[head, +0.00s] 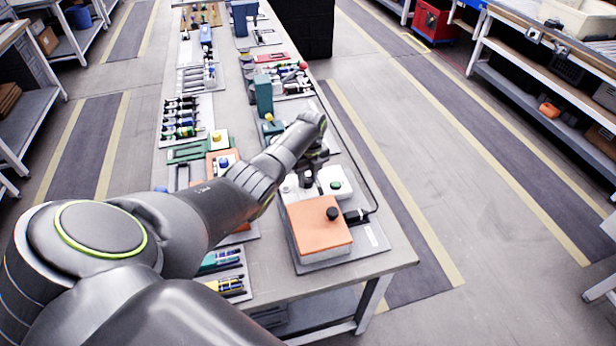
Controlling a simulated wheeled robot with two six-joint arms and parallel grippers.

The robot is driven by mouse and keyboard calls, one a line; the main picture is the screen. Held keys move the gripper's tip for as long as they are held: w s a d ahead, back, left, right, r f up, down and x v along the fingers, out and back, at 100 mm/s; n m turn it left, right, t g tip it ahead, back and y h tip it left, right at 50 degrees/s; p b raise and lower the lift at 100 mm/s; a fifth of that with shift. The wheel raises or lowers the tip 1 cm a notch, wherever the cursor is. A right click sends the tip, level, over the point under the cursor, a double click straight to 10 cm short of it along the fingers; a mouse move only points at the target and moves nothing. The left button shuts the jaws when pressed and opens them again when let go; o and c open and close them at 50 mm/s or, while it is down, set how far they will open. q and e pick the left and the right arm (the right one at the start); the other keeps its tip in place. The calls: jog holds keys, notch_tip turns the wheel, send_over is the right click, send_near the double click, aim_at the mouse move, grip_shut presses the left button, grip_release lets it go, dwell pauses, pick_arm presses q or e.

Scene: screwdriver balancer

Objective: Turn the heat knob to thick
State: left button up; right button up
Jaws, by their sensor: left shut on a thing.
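A machine with an orange box (319,233) and a white panel (327,177) behind it stands near the front right of the long table. A green button (336,185) is on the white panel. No thick mark or knob pointer can be read. My right gripper is not in view.
The table (385,256) carries rows of tools and fixtures, including a teal upright block (263,94) behind the machine. A black cable (366,180) curves along the machine's right side. Shelves line both sides, with clear floor (450,170) to the right.

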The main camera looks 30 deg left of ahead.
aim_at(310, 178)
pick_arm(q)
jog(key=shift+w+r, duration=0.1)
jog(key=shift+r, duration=0.05)
jog(key=o, duration=1)
jog(key=r, duration=1.7)
jog(key=shift+w+d+r+b, duration=0.15)
jog(key=shift+w+b, duration=0.15)
jog(key=shift+b, duration=0.05)
